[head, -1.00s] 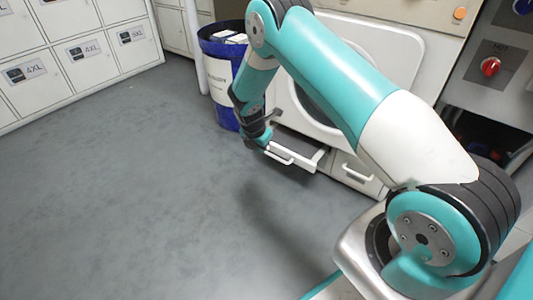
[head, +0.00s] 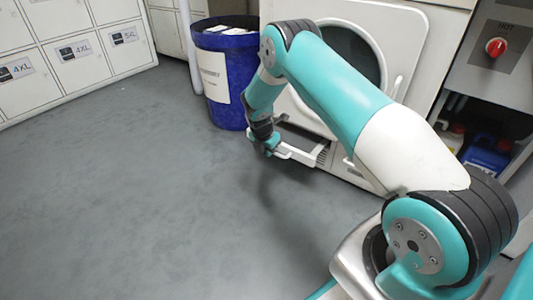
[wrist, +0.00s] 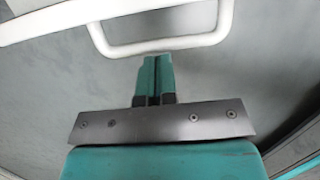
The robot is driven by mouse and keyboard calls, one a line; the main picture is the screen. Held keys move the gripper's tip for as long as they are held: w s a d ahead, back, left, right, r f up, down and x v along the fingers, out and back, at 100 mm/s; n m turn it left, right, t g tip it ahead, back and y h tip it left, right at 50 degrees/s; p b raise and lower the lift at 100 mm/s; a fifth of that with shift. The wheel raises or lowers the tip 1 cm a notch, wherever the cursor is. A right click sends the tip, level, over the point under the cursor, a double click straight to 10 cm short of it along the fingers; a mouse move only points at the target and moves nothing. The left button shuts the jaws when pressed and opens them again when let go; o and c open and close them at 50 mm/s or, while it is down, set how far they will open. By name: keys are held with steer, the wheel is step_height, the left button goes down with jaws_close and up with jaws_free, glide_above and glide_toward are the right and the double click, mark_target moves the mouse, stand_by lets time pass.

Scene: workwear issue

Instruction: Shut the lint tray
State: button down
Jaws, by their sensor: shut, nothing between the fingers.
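The lint tray (head: 305,150) stands pulled out low at the front of the white dryer (head: 405,45). Its white front carries a bar handle (head: 287,152). In the wrist view the white handle loop (wrist: 165,46) crosses the top, with the tray front (wrist: 70,17) behind it. My gripper (head: 271,148) is at the left part of the tray front, near the handle. Its teal fingertips (wrist: 155,62) are together and empty, just short of the handle bar in the wrist view. I cannot tell whether they touch it. My arm hides part of the dryer and tray.
A blue bin (head: 226,75) with a white label stands left of the tray, close to my arm. White lockers (head: 75,40) line the back left. A panel with a red knob (head: 496,47) is at right. The grey floor at front left is clear.

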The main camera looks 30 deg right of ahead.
steer(key=d, duration=0.2)
steer(key=w+d, duration=0.1)
steer(key=d, duration=0.1)
steer(key=shift+w+d+p, duration=0.15)
steer(key=shift+d+p, duration=0.05)
steer(key=shift+p, duration=0.2)
